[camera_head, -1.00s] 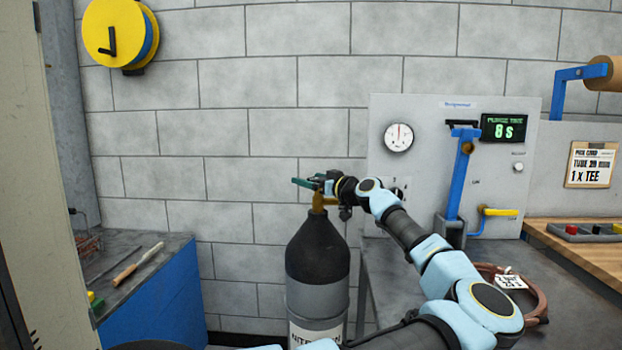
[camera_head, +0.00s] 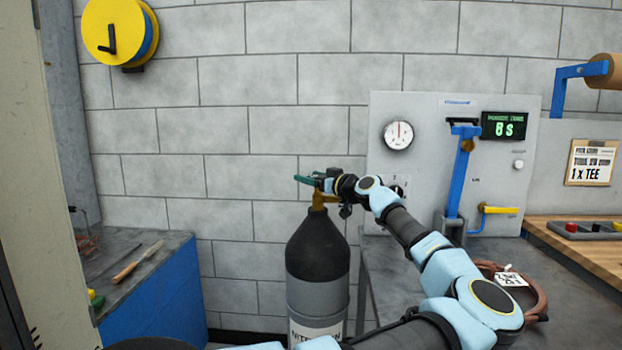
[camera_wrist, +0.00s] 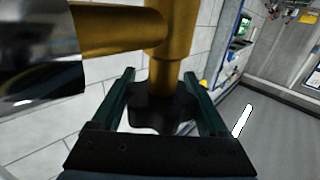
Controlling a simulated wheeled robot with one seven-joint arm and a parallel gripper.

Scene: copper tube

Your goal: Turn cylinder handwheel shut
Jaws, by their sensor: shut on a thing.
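The gas cylinder (camera_head: 318,255) stands upright against the wall, with a black shoulder, a grey band and a partly cut-off label. A brass valve (camera_head: 321,200) is on its top; its brass body also shows in the wrist view (camera_wrist: 172,62). The dark handwheel (camera_wrist: 160,108) sits at the end of the brass stem in the wrist view. My gripper (camera_head: 308,181) is at the valve top, and its green fingers (camera_wrist: 162,98) lie on either side of the handwheel, shut on it. In the head view I cannot make the handwheel out behind the gripper.
A grey panel (camera_head: 425,150) with a gauge and a blue lever stands right of the cylinder. A grey bench (camera_head: 400,265) holds a coiled copper tube (camera_head: 535,300). A blue-sided bench (camera_head: 155,305) with a wooden-handled tool is at the left. A yellow reel (camera_head: 112,30) hangs on the wall.

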